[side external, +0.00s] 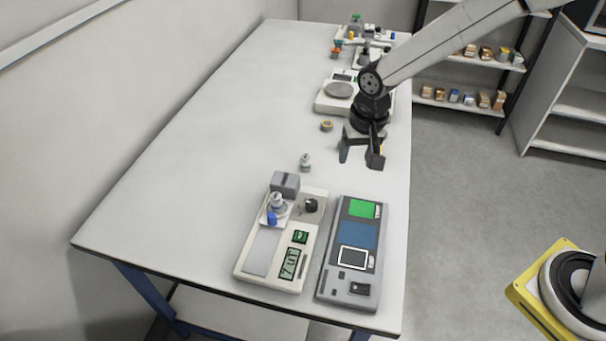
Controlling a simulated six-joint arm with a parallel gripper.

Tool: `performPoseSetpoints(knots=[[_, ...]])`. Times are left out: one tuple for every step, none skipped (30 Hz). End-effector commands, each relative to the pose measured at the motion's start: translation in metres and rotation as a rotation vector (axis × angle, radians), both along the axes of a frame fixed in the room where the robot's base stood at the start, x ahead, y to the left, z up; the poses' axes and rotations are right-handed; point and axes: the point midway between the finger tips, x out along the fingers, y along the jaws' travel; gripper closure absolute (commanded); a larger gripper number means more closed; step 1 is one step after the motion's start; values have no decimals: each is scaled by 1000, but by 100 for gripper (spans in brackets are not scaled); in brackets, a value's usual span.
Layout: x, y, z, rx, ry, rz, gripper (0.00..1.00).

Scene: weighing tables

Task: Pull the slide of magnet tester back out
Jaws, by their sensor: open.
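The device that looks like the magnet tester (312,232) is a cream box at the front of the table, with a grey block (285,184) at its far end, a black knob and a green display. How far the slide reaches under the block is hidden. My gripper (360,158) is open and empty, pointing down above the table, beyond and to the right of the tester, apart from it.
A grey instrument (367,285) with green and blue panels stands close right of the tester. A small metal weight (305,162) stands just beyond the tester, and a yellowish round piece (327,126) lies farther back. A scale (325,103) is behind my gripper. The table's left side is clear.

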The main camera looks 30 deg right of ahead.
Motion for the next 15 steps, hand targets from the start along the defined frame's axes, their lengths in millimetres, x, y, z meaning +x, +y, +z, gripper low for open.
performPoseSetpoints(knots=[[8,13,-5,3,11,-23,37],[13,20,-7,4,18,-40,37],[19,30,-10,6,25,-65,37],[23,38,-13,8,32,-84,37],[27,45,-15,8,39,-102,37],[32,55,-19,9,46,-126,37],[35,63,-21,9,52,-143,37],[39,71,-24,9,57,-162,37],[43,81,-28,9,66,-186,37],[45,89,-31,8,70,-204,37],[48,97,-34,8,76,-223,37],[51,107,-38,7,83,-247,37],[52,115,-42,6,88,-266,37],[54,122,-45,4,93,-283,37],[55,131,-49,4,98,-305,37]])
